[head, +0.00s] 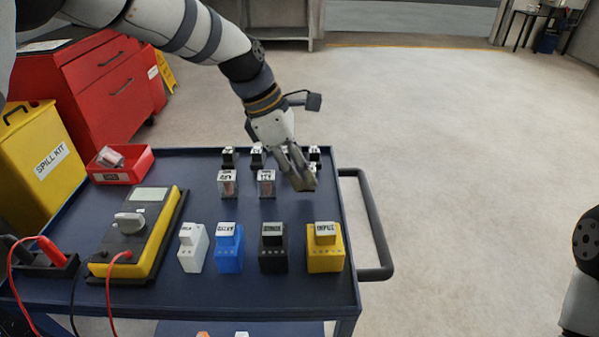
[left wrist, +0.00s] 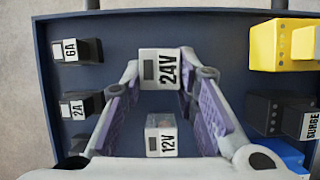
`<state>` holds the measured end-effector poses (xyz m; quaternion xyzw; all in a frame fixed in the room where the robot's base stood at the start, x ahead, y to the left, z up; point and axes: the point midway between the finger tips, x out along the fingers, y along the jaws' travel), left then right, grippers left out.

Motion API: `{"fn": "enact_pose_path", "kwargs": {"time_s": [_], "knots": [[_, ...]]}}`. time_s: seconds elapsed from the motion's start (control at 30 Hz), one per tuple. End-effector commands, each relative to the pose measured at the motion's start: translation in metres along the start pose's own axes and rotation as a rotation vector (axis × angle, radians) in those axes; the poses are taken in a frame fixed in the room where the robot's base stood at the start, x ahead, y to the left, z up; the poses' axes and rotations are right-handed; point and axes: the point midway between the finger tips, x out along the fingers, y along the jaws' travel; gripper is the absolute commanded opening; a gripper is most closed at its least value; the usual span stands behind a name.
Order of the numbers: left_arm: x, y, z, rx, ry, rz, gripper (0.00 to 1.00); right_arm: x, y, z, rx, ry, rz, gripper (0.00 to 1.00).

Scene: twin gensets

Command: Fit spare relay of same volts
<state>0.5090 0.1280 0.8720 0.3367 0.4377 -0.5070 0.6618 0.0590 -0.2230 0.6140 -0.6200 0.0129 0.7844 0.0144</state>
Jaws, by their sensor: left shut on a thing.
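My left gripper (head: 303,184) is low over the blue cart top, right of two clear relays. In the left wrist view its fingers (left wrist: 160,78) are shut on a relay marked 24V (left wrist: 168,68), mostly hidden in the head view. I cannot tell whether this relay still touches the cart. A clear relay marked 12V (left wrist: 161,140) stands beside it; in the head view it seems to be the nearer clear one (head: 266,184). Another clear relay (head: 228,184) stands further left. A relay-like part (head: 110,157) lies in the red bin (head: 134,172). My right gripper is out of view.
White, blue (head: 229,250), black (head: 273,250) and yellow (head: 325,252) modules stand along the front. Small black blocks, including 6A (left wrist: 78,50) and 2A (left wrist: 76,106), line the back. A yellow meter (head: 140,240) is at left; the cart handle (head: 378,225) juts right.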

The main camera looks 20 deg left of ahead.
Motion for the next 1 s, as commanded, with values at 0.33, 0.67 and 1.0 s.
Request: {"fn": "enact_pose_path", "kwargs": {"time_s": [0.33,0.67,1.0], "knots": [[-0.017,0.0,0.007,0.0,0.0,0.003,0.0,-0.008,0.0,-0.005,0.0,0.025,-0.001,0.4],[-0.055,0.0,0.023,0.002,0.0,0.006,0.0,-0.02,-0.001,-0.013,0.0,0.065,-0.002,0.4],[-0.058,0.0,0.024,-0.001,0.001,-0.001,0.0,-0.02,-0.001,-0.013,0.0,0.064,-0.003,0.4]]}}
